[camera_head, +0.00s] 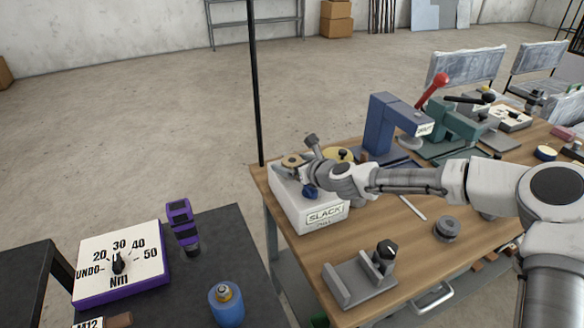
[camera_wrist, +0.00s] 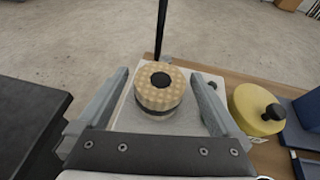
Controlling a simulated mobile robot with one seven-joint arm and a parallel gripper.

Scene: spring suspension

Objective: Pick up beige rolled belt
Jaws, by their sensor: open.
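The beige rolled belt (camera_wrist: 160,88) is a short round roll with a checkered top, a dark centre hole and a dark band around its lower side. It stands on the white box marked SLACK, whose front shows in the head view (camera_head: 322,215). The belt also shows in the head view (camera_head: 292,161), close to my gripper. My gripper (camera_wrist: 160,80) is open, with one finger on each side of the belt in the wrist view. Gaps show between the belt and both fingers. In the head view my wrist hides part of the box top.
A yellow disc with a dark knob (camera_wrist: 258,108) is right of the box. A blue press (camera_head: 392,125) and a green press (camera_head: 445,130) stand behind my arm. A thin dark post (camera_head: 256,80) rises behind the box. A grey fixture (camera_head: 360,280) sits at the wooden table's front.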

